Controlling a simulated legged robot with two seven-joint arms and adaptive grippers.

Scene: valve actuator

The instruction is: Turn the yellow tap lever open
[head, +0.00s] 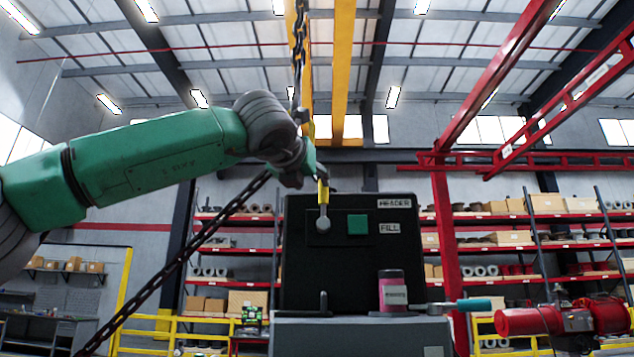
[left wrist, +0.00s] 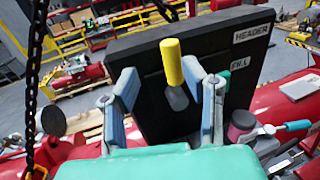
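The yellow tap lever (head: 323,191) stands upright on the front of a black panel (head: 300,270), its grey round hub (head: 323,225) below the yellow grip. My left gripper (head: 299,168) is by the lever's upper end in the head view; its fingers are hard to make out there. In the left wrist view my left gripper (left wrist: 170,88) is open, one finger on each side of the yellow lever (left wrist: 172,62), with gaps visible on both sides. My right gripper is not in view.
A green square (head: 358,224) and labels HEADER and FILL are on the panel. A pink-and-black cylinder (head: 392,291) and a teal-handled lever (head: 474,304) are at lower right. A chain (head: 299,50) hangs near my left wrist. Shelves stand behind.

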